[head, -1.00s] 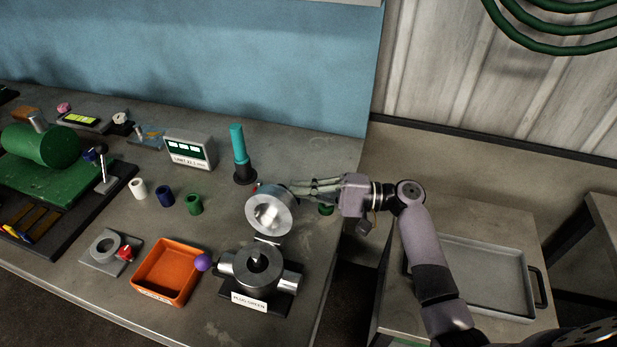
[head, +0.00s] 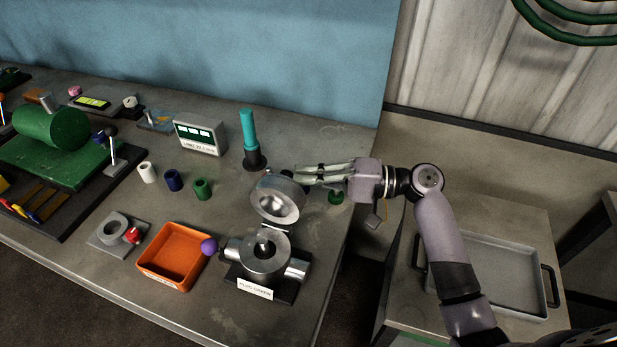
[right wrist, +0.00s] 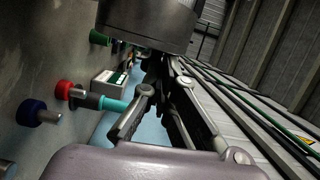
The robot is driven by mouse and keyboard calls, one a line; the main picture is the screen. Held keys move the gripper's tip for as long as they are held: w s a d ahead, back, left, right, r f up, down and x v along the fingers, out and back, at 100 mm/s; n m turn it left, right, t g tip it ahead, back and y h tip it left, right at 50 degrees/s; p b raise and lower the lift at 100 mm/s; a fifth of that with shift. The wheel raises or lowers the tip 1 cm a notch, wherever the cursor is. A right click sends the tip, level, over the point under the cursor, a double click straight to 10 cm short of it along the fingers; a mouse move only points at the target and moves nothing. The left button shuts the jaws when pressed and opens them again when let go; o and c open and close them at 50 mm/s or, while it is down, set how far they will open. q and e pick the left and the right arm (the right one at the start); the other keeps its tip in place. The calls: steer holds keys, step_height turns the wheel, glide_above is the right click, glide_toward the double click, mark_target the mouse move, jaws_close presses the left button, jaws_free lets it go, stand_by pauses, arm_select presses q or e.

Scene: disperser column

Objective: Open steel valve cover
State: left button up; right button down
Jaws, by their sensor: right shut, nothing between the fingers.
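The steel valve cover (head: 276,201) stands raised on its hinge behind the steel valve body (head: 264,256), whose top is uncovered. The cover leans forward, with its hollow inner face turned toward the body and part of its outer side showing. My right gripper (head: 299,174) is shut and empty at the cover's upper right side. In the head view its fingertips overlap the cover's edge, and I cannot tell if they touch. The right wrist view shows the cover (right wrist: 147,22) close above the fingers (right wrist: 158,72). My left gripper is out of view.
An orange tray (head: 150,266) and a purple ball (head: 209,246) lie left of the valve. A teal-handled tool (head: 249,130) stands behind the cover. A green part (head: 335,197) sits below my right gripper. The bench edge is close on the right.

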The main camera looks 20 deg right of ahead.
steer(key=shift+d, duration=0.1)
steer(key=v, duration=1.2)
steer(key=shift+s+f, duration=0.1)
